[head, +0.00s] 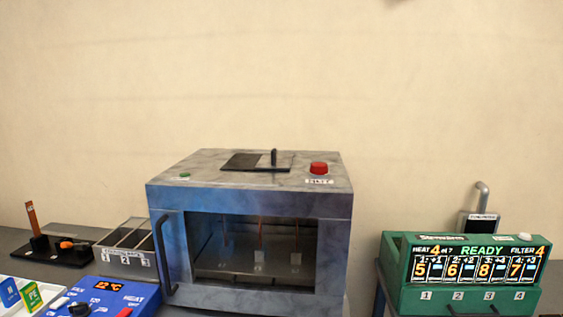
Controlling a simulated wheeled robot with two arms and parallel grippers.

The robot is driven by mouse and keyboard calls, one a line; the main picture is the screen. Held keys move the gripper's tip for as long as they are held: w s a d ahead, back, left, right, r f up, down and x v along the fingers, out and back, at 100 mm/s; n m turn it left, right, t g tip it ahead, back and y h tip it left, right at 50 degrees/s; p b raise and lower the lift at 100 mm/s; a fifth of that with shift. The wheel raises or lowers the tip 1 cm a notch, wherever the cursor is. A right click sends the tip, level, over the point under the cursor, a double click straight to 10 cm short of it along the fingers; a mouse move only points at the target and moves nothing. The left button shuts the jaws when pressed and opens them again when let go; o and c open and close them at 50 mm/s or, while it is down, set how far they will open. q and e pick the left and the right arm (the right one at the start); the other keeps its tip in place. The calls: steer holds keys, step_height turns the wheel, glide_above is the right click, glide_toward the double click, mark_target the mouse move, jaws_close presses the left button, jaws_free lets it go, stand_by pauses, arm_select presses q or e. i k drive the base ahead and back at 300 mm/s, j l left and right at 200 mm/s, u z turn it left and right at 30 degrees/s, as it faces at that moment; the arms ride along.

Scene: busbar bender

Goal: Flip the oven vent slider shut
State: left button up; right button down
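The oven (250,200) is a grey-blue box in the middle of the head view, with a front window and a dark handle (163,255) at its left side. On its top lies a dark vent plate with a slider (256,161). A small black upright knob (274,158) stands toward the right part of the vent. The left part of the vent looks darker than the right part. Neither of my grippers shows in the head view.
A red button (319,168) and a small green light (185,175) are on the oven top. A green READY unit (397,270) stands at right. A grey compartment bin (125,262), a black stand (62,256) and a blue control panel (115,300) are at left.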

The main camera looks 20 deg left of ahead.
mark_target(273, 160)
steer(key=i+l, duration=0.1)
steer(key=l, duration=0.65)
steer(key=i+l+z, duration=0.1)
steer(key=l, duration=0.25)
steer(key=i+l, duration=0.15)
steer(key=l, duration=0.25)
